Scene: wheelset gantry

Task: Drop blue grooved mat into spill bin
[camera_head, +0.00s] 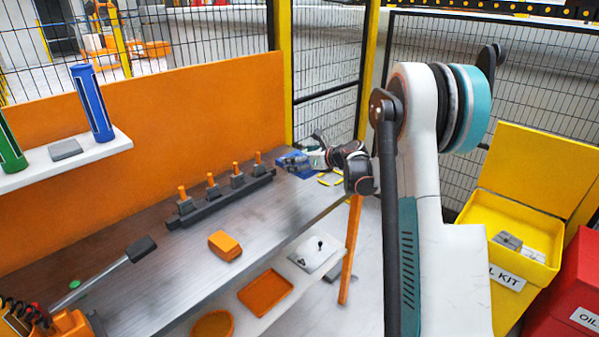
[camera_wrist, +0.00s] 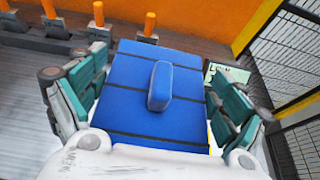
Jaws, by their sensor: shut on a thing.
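The blue grooved mat (camera_wrist: 135,100) fills the middle of the wrist view, with dark grooves across it and a raised blue grip block (camera_wrist: 160,86) on top. My gripper (camera_wrist: 153,92) has its teal-padded fingers on either side of the block and is shut on the mat. In the head view my gripper (camera_head: 308,161) is at the far right end of the workbench, with the mat (camera_head: 290,163) partly hidden by it. I cannot tell whether the mat touches the bench. The yellow spill bin (camera_head: 508,225), lid open, stands at the right with grey items inside.
The metal workbench (camera_head: 150,240) carries a dark rail with several orange-topped posts (camera_head: 212,185), an orange block (camera_head: 224,245) and a long-handled tool (camera_head: 110,268). A red bin (camera_head: 580,290) stands beside the yellow one. Mesh fencing (camera_head: 325,75) closes the back.

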